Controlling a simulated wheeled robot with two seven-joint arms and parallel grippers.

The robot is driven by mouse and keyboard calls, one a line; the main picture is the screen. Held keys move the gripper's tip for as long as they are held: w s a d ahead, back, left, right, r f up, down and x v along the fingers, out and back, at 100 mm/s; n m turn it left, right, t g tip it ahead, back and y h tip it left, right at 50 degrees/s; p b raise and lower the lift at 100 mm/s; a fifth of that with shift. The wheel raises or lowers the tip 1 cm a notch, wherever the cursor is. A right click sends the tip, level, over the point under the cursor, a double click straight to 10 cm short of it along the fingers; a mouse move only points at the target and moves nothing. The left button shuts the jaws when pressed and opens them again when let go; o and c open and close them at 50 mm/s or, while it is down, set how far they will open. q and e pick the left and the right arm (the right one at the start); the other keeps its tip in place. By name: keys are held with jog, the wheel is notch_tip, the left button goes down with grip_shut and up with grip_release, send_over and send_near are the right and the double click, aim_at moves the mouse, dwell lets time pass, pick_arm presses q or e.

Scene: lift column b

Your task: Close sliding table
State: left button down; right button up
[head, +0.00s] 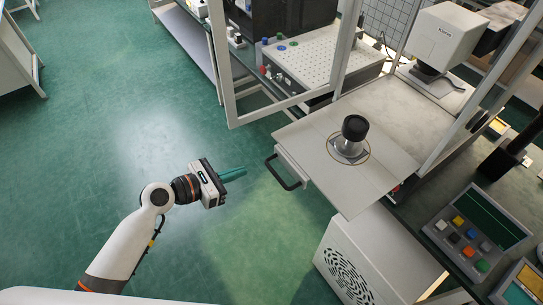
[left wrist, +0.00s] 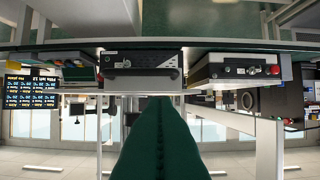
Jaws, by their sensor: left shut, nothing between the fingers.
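The sliding table (head: 315,166) is a light grey plate pulled out towards me from the machine enclosure in the head view. A black U-shaped handle (head: 285,172) is on its near left edge. A black-topped metal piece (head: 353,134) stands upright on the plate inside a thin ring. My left gripper (head: 233,173) is to the left of the handle, apart from it, with its teal fingers pointing right. The fingers are shut and empty. In the left wrist view the closed green fingers (left wrist: 160,145) fill the lower middle. My right gripper is not in view.
An open framed door (head: 222,70) stands left of the sliding table. A white vented cabinet (head: 350,268) is below it. A button panel (head: 478,235) is at the right. A perforated plate instrument (head: 320,55) stands behind the door. Green floor (head: 110,110) is clear on the left.

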aim_at(281, 156)
pick_arm(q)
jog(key=x, duration=0.3)
jog(key=p+x, duration=0.1)
jog(key=x, duration=0.6)
jog(key=shift+w+d+r+p, duration=0.3)
jog(key=shift+r+p, duration=0.05)
jog(key=shift+p, duration=0.05)
jog(key=shift+w, duration=0.15)
